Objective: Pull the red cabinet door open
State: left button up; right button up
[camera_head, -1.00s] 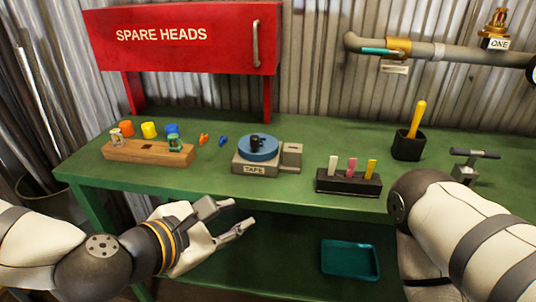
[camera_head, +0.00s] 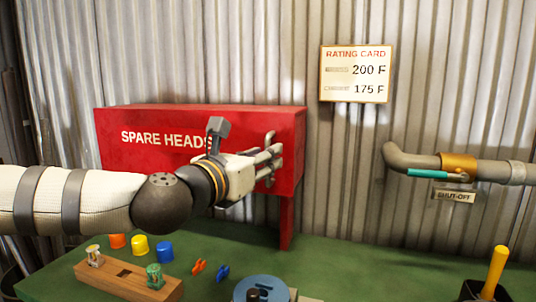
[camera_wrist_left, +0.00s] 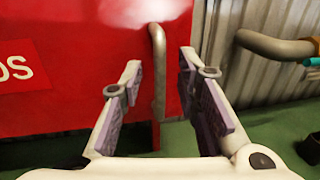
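The red cabinet door (camera_head: 125,160), lettered SPARE HEADS, appears closed in the head view. It also fills the left of the left wrist view (camera_wrist_left: 80,100). Its upright bar handle (camera_wrist_left: 159,75) is near the door's right edge. My left gripper (camera_head: 270,160) is at the handle and partly hides it in the head view. In the left wrist view my left gripper (camera_wrist_left: 158,75) is open, with the handle showing between its two spread fingers. No grip on the handle shows. My right gripper is out of view.
The green bench (camera_head: 350,270) lies below the cabinet. A wooden block (camera_head: 130,282), several coloured caps and a blue round piece (camera_head: 262,288) stand on it. A pipe (camera_head: 415,160) runs along the wall at right; a rating card (camera_head: 354,74) hangs above.

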pick_arm(q)
jog(key=shift+x, duration=1.1)
grip_shut()
